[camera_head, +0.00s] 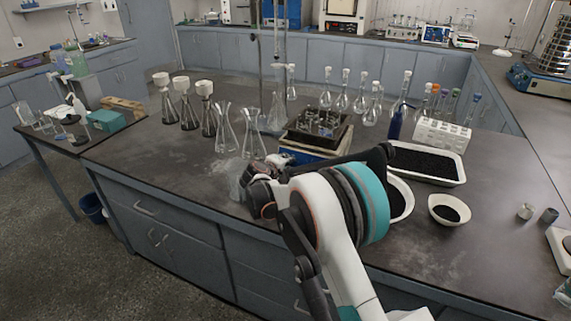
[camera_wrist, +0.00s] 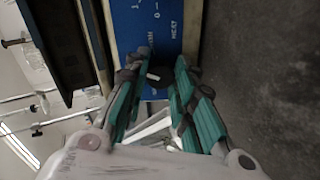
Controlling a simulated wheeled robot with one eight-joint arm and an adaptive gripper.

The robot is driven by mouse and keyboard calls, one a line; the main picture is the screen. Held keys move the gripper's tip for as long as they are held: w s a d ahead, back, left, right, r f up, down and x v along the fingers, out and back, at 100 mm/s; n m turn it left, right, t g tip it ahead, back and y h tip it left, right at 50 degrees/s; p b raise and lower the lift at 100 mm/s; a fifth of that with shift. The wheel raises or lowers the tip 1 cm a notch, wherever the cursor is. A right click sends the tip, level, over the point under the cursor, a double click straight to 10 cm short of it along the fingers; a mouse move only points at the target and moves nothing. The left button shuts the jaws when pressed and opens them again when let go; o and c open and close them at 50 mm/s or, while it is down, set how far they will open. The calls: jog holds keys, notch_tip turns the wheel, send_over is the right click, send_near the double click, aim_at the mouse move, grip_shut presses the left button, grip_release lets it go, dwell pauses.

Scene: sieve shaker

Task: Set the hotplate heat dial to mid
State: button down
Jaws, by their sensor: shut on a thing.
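The hotplate (camera_head: 305,155) stands on the bench with a dark top and a blue front. In the wrist view its blue front panel (camera_wrist: 145,22) fills the top middle, with white lettering that includes "HEAT". The dark heat dial (camera_wrist: 154,77), with a light mark on it, lies between the teal fingers of my gripper (camera_wrist: 157,82). The fingers are shut on the dial from both sides. The dial's exact setting is hard to read. In the head view my arm hides the dial and fingertips.
Glassware on the hotplate and flasks (camera_head: 240,135) to its left stand close by. A white tray (camera_head: 455,180) of dark grains and a small white bowl (camera_head: 450,208) sit to the right. The bench's front left is largely clear.

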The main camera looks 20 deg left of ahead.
jog(key=shift+f, duration=0.1)
dwell(0.3)
jog(key=c, duration=1.3)
grip_release()
jog(key=shift+s, duration=0.1)
jog(key=v, duration=1.2)
jog(key=shift+a, duration=0.1)
